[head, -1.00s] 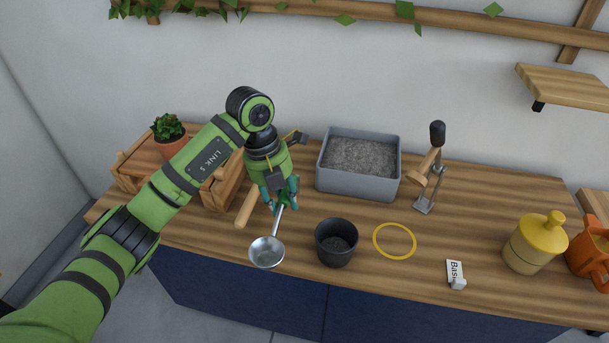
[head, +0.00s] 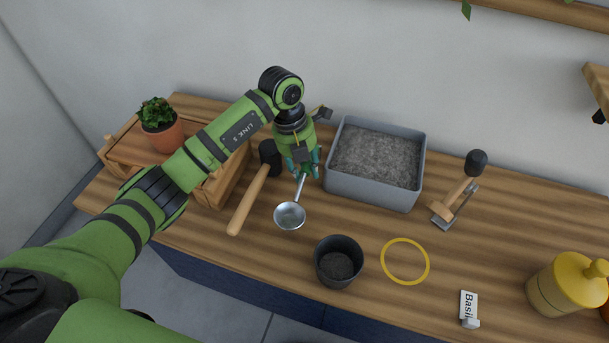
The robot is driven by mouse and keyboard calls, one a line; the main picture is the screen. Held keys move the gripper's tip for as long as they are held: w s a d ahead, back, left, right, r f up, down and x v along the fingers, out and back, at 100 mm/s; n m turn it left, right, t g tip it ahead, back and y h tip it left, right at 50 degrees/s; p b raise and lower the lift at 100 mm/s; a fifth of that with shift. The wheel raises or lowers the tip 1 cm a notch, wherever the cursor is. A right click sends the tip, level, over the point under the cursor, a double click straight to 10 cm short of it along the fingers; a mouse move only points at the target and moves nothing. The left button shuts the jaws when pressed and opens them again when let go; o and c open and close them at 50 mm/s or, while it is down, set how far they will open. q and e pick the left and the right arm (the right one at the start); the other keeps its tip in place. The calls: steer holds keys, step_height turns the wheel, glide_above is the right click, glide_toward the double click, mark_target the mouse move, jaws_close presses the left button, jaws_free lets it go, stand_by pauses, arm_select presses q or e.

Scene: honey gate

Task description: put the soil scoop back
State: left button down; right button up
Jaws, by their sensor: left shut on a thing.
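The soil scoop (head: 290,215) has a round silver bowl and a thin silver shaft. My left gripper (head: 304,168) is shut on its handle end, which the fingers mostly hide. The bowl hangs toward the front, over the wooden counter, between the mallet and the dark pot. I cannot tell whether it touches the counter. The grey soil bin (head: 376,163), filled with grey soil, stands just right of the gripper. The dark pot (head: 338,262) with soil in it stands in front of the scoop. My right gripper is not in view.
A mallet (head: 249,203) lies left of the scoop. A wooden crate (head: 222,188) and potted plant (head: 160,127) are at left.

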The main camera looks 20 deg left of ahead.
arm_select(q)
step_height(320, 180, down, 4)
steer(key=shift+w+r+p, duration=0.1)
steer(key=shift+p, duration=0.25)
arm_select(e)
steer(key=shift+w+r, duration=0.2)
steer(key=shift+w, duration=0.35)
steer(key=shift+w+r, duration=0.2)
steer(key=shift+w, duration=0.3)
arm_select(q)
steer(key=shift+f, duration=0.25)
steer(key=c, duration=1.2)
jaws_free()
steer(key=shift+r, duration=0.1)
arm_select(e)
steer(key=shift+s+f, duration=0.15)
